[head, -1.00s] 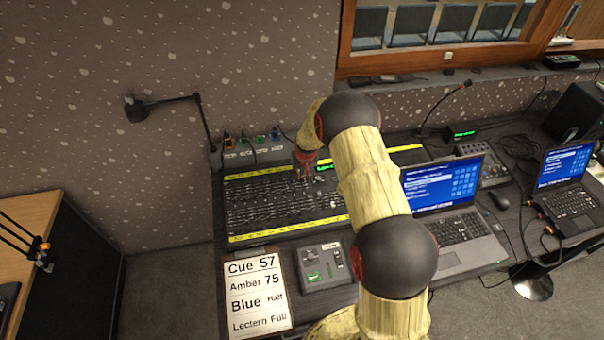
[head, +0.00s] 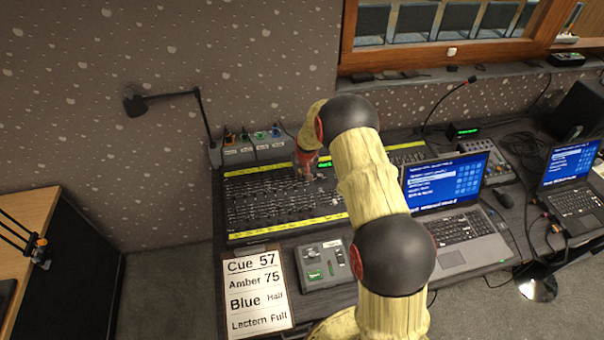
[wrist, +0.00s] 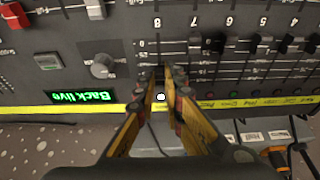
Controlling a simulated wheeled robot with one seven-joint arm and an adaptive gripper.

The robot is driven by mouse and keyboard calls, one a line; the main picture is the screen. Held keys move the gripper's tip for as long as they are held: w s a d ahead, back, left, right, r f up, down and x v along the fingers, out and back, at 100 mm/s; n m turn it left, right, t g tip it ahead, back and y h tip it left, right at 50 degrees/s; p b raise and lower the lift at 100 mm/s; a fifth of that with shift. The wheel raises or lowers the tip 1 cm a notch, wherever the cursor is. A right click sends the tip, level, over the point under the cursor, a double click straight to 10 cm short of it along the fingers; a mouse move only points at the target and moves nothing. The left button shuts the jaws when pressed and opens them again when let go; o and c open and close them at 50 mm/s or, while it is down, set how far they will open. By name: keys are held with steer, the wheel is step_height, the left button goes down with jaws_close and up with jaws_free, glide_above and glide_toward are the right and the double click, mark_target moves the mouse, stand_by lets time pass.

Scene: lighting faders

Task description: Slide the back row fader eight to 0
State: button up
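The lighting desk (head: 255,238) has a black face with yellow label strips along its front and back edges. My gripper (head: 306,174) is down at its back row, left of the desk's green display. In the wrist view the desk appears upside down, and my gripper (wrist: 161,82) sits over the column numbered 8 (wrist: 157,22). The fingertips are close together with a narrow gap. No knob shows in the uncovered part of that column; the fader eight knob is hidden at the fingers, and a grip on it cannot be made out.
A round knob (wrist: 103,66) and the "Back live" display (wrist: 81,96) are on the other side. An open laptop (head: 445,188) stands right of the desk.

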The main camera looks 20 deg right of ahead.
mark_target(304, 185)
jaws_close()
steer(key=shift+s, duration=0.1)
steer(key=shift+s+a+f+p, duration=0.1)
steer(key=shift+s+a, duration=0.05)
steer(key=shift+s, duration=0.55)
steer(key=shift+s+a+f+p, duration=0.1)
steer(key=shift+s+a, duration=0.05)
steer(key=shift+s, duration=0.6)
steer(key=shift+s+a+p, duration=0.1)
steer(key=shift+s+a, duration=0.05)
steer(key=shift+s, duration=0.55)
steer(key=shift+o, duration=1.6)
jaws_free()
steer(key=shift+r, duration=0.1)
steer(key=shift+w+r+p, duration=0.1)
steer(key=shift+r+p, duration=0.5)
steer(key=shift+r, duration=0.6)
